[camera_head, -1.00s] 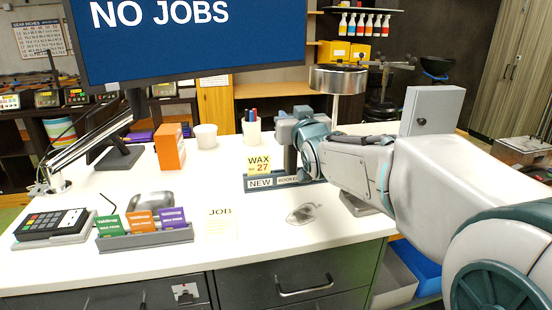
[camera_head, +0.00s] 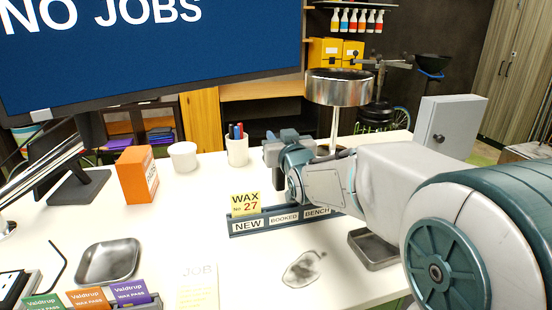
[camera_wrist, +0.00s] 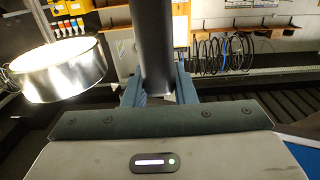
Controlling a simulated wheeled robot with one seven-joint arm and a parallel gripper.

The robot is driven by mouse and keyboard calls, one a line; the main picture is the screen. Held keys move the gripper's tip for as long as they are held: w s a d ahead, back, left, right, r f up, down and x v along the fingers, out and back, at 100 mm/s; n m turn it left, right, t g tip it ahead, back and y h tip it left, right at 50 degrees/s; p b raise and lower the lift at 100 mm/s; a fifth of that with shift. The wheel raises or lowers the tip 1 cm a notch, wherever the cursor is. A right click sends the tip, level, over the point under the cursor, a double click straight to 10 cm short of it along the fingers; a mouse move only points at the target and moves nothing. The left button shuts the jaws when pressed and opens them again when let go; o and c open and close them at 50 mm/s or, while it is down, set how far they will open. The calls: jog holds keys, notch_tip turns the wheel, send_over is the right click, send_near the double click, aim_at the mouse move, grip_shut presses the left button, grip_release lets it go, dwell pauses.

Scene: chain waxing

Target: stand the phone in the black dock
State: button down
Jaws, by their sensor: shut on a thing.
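My gripper (camera_wrist: 158,92) is shut on a dark, long, upright thing, apparently the phone (camera_wrist: 155,45), which stands up between the two blue-grey fingers in the wrist view. Its screen face cannot be made out. In the head view my gripper (camera_head: 273,153) is above the counter, just behind the ticket rail, and my own wrist hides most of what it holds. I cannot pick out the black dock in either view; my arm covers part of the counter.
The ticket rail (camera_head: 246,226) holds a yellow WAX 27 card (camera_head: 245,203). A pen cup (camera_head: 237,152), white cup (camera_head: 184,157) and orange box (camera_head: 137,175) stand left of my gripper. A metal drum-shaped lamp (camera_head: 338,88) rises behind it. A grey tray (camera_head: 375,264) lies under my arm.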

jog(key=shift+f+p, duration=0.3)
jog(key=shift+f, duration=1.85)
jog(key=shift+f, duration=0.2)
jog(key=c, duration=1.2)
grip_release()
jog(key=shift+r, duration=0.1)
